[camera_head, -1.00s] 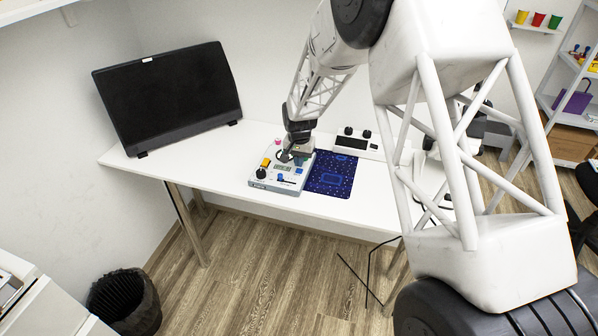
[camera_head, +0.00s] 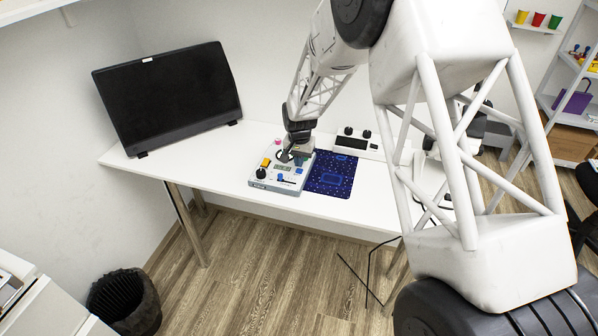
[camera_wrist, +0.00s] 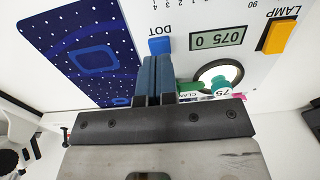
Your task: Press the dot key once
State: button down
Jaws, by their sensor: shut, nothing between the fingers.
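The dot key is a small blue block beside the printed word DOT in the wrist view (camera_wrist: 159,46), on a pale control panel (camera_wrist: 195,14). The panel stands on the white table in the head view (camera_head: 270,186), and a blue key (camera_head: 299,171) shows on its right side. My gripper (camera_wrist: 156,62) is shut and empty, its fingertips at the lower edge of the dot key in the wrist view. I cannot tell whether they touch the key. In the head view my gripper (camera_head: 298,157) is over the panel's back right part.
The panel has a display (camera_wrist: 217,37), an orange LAMP key (camera_wrist: 279,36) and a glowing ring (camera_wrist: 232,72) near a green part. A dark blue dotted mat (camera_head: 332,176) lies to the right, a white box (camera_head: 351,143) behind it. A monitor (camera_head: 168,95) stands left. The table's left front is clear.

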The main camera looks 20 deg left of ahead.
aim_at(299, 170)
jog(key=shift+f, duration=1.3)
dwell(1.4)
jog(key=shift+r, duration=4)
jog(key=shift+r, duration=0.5)
dwell(0.8)
